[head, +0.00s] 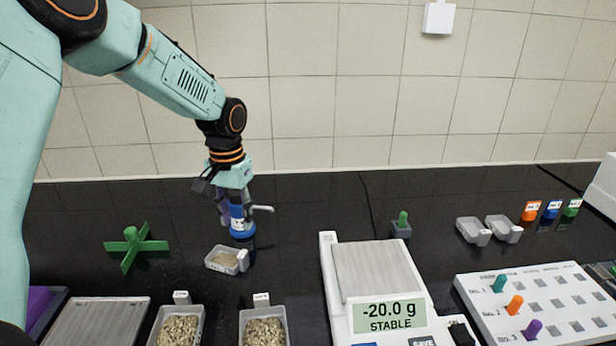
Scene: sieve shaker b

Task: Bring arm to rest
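My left arm comes in from the upper left, and its gripper (242,209) points down over the black bench. Its fingers look spread, one to the left and one sticking out to the right. A blue cylinder with a white label and a dark lower part (240,228) stands between or just behind them; I cannot tell whether they touch it. My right gripper is not in view.
A balance (377,270) reads -20.0 g, STABLE. A green cross-shaped piece (135,246) lies at left. Two grain-filled trays (178,328) (263,331) stand in front. A white peg board (545,303) and two empty trays (488,230) are at right. The bench behind the balance is mostly clear.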

